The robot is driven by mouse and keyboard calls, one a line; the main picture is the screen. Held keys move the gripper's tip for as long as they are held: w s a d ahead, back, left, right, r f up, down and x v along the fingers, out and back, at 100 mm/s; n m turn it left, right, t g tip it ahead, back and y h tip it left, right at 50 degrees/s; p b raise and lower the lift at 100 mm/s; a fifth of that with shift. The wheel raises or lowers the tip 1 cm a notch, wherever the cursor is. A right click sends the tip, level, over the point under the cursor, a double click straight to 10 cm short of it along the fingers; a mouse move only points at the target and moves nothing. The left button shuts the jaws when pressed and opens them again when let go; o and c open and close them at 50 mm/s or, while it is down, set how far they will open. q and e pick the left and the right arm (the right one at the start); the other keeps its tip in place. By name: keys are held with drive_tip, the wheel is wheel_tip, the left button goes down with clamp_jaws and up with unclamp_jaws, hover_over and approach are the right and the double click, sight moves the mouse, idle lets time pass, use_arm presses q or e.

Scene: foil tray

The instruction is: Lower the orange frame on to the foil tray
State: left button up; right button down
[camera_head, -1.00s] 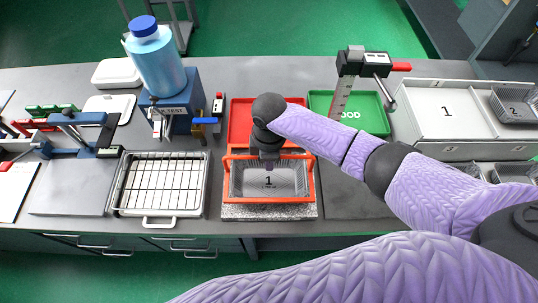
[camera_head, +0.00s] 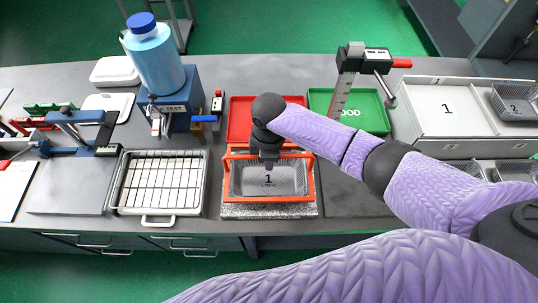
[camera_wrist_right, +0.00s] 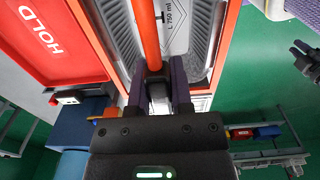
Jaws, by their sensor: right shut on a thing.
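The orange frame (camera_head: 312,184) is a rectangle with a handle bar across it, level around or just over the rim of the foil tray (camera_head: 247,180). I cannot tell whether it touches the rim. The foil tray is silver with ribbed walls and a label "1" on its floor. It stands on a speckled grey block (camera_head: 268,211). My right gripper (camera_head: 268,163) is above the tray, shut on the frame's handle. In the right wrist view the orange bar of the frame runs between the fingers (camera_wrist_right: 157,88).
A red tray (camera_head: 240,122) marked HOLD lies behind, with a green tray (camera_head: 376,118) and a gauge post (camera_head: 343,95) to its right. A wire-rack pan (camera_head: 160,180) stands to the left. A white bin (camera_head: 425,125) is at the right. A bare dark mat (camera_head: 350,192) lies right of the block.

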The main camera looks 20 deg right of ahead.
drive_tip(key=shift+f, duration=0.3)
drive_tip(key=shift+c, duration=2.2)
unclamp_jaws()
wheel_tip(320, 180, up, 10)
drive_tip(key=shift+r+p, duration=0.1)
drive_tip(key=shift+p, duration=1.05)
